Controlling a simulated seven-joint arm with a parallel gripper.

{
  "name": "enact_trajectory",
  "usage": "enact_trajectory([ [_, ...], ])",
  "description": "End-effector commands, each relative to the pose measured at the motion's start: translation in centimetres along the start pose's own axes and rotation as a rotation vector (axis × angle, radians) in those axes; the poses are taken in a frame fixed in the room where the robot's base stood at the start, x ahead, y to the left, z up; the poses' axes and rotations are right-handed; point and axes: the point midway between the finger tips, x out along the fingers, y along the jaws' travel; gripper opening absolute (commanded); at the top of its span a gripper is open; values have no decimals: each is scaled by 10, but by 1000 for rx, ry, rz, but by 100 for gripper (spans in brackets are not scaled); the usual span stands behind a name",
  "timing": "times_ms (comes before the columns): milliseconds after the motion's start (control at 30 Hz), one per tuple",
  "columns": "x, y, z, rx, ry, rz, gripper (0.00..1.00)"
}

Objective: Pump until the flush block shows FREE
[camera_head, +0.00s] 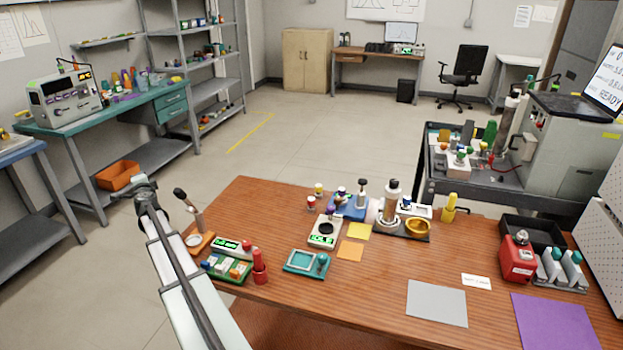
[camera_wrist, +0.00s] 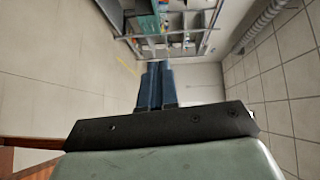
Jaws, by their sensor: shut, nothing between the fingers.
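At the table's left edge, a unit with an orange base (camera_head: 203,246) carries a lever with a black knob (camera_head: 180,193), tilted up to the left. It looks like the pump. Beside it is a block with a green-lit display (camera_head: 232,245), likely the flush block; its text is too small to read. My gripper's fingers (camera_wrist: 157,85) are together and empty in the wrist view, pointing across the room towards the shelves. In the head view my arm's end is left of the knob, apart from it in the picture. The wrist view shows neither pump nor block.
A green tray of small blocks (camera_head: 227,267), a red bottle (camera_head: 260,266) and a teal tray (camera_head: 305,262) stand close by. Jars and a blue rack (camera_head: 349,205) are farther back.

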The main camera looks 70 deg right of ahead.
Motion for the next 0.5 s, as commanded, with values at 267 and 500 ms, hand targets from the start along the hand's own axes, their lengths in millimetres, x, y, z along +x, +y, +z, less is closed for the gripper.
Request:
enact_trajectory([
  [267,24,-63,-83,108,120,-53,0],
  [500,36,-101,-148,79,57,-120,0],
])
